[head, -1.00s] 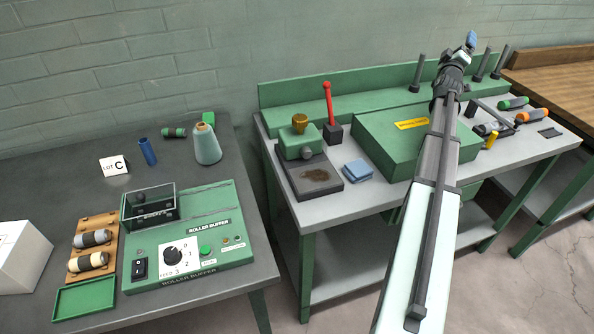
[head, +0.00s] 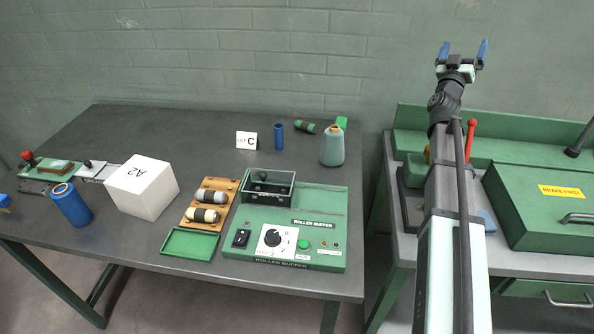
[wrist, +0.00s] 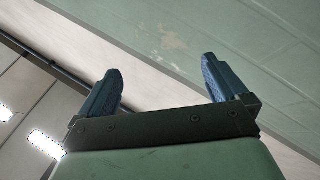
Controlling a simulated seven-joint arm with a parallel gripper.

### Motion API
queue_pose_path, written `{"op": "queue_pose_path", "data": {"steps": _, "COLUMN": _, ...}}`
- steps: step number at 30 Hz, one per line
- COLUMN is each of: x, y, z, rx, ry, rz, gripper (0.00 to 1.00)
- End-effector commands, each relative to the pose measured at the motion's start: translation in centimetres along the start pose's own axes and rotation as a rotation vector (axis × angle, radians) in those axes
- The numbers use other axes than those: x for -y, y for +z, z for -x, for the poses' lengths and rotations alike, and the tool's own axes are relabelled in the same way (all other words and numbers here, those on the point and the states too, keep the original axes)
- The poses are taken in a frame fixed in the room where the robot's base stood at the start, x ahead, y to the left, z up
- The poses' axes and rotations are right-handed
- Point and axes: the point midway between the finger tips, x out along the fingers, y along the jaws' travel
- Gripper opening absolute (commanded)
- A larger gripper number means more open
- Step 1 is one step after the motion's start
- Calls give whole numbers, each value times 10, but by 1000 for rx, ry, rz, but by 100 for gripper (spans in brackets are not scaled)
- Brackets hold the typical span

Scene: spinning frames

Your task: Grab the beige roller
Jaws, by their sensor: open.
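The beige roller (head: 203,215), with a dark band around its middle, lies in the front place of a wooden rack (head: 190,225) on the dark table. A grey roller (head: 211,196) with a dark band lies behind it in the same rack. My gripper (head: 463,50) is raised high at the right, in front of the wall and far from the rack. Its two blue fingers stand apart with nothing between them. In the wrist view my gripper (wrist: 161,70) is open against wall and ceiling; no roller shows there.
A green tray (head: 190,244) lies in front of the rack, and a white A2 box (head: 143,187) stands left of it. The roller buffer machine (head: 283,232) is close on the right. A teal cone (head: 332,147) stands behind. A gap separates the green bench (head: 540,262).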

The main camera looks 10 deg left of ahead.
Motion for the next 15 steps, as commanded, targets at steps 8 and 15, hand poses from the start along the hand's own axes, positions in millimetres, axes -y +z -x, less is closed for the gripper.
{"op": "queue_pose_path", "data": {"steps": 8, "x": 97, "y": -90, "z": 48, "rx": -70, "ry": -69, "rz": -239, "gripper": 100}}
{"op": "queue_pose_path", "data": {"steps": 15, "x": 178, "y": -166, "z": 100, "rx": -90, "ry": -203, "rz": -449, "gripper": 100}}
